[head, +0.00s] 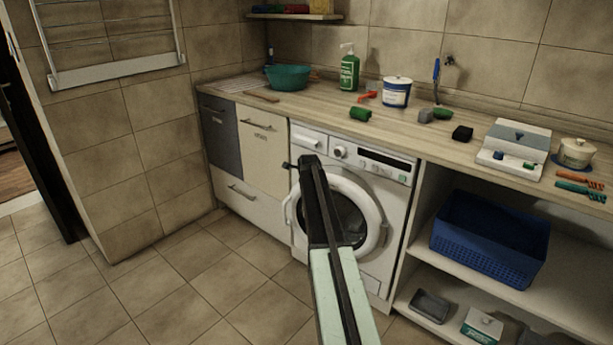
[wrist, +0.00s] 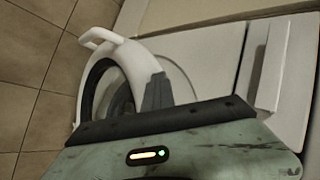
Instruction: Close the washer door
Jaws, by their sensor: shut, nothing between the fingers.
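The white washer (head: 398,192) stands under the counter. Its round door (head: 372,205) has a white ring and dark glass, with a handle at its left side. The door seems to stand a little off the washer front, but I cannot tell how far. My gripper (head: 308,163) is shut and empty, in front of the washer's upper left, and my arm hides part of the door. In the wrist view the door ring (wrist: 136,62) and its white handle (wrist: 97,37) lie beyond my grey fingers (wrist: 157,92). I cannot tell whether they touch the door.
The wooden counter (head: 318,107) above holds a green bottle (head: 349,72), a teal bowl (head: 287,78) and several small items. Drawers (head: 262,141) stand left of the washer. A blue basket (head: 490,238) sits on the right shelf. The tiled floor at left is clear.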

